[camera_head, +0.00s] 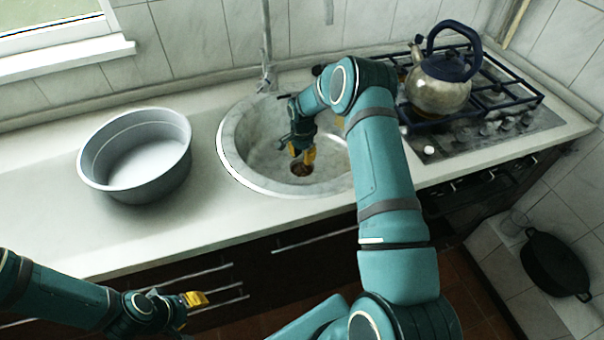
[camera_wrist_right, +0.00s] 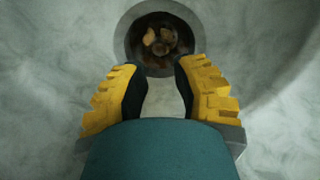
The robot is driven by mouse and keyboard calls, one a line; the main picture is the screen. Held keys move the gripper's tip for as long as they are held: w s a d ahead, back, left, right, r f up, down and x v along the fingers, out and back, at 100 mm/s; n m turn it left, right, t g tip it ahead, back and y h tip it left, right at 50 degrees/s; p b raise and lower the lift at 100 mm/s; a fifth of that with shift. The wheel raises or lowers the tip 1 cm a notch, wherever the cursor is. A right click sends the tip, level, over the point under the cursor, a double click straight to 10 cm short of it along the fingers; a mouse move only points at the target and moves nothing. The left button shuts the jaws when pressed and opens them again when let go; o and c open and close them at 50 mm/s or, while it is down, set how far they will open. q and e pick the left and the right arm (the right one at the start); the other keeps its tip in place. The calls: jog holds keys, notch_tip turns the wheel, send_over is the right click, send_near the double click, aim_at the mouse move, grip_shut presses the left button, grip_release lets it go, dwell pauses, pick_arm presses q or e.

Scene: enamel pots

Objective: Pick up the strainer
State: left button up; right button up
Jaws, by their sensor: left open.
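The strainer (camera_head: 301,169) sits in the drain at the bottom of the round sink. In the right wrist view it is a dark round strainer (camera_wrist_right: 160,43) with several brownish bits in it. My right gripper (camera_head: 300,156) is inside the sink, just above the strainer. In the right wrist view its yellow fingers (camera_wrist_right: 162,78) are apart with nothing between them, and the strainer shows beyond the tips. Whether the tips touch anything is not clear. My left gripper (camera_head: 196,299) is open and empty, low in front of the counter.
The grey sink (camera_head: 236,165) has a raised rim and a tap (camera_head: 266,70) behind it. A large round pan (camera_head: 135,155) stands left of it. A kettle (camera_head: 440,85) stands on the hob at right. A black pot (camera_head: 553,265) is at lower right.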

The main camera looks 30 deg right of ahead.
aim_at(302, 167)
jog(key=shift+f+b, duration=0.65)
jog(key=shift+f, duration=2.4)
jog(key=shift+r, duration=0.1)
grip_shut()
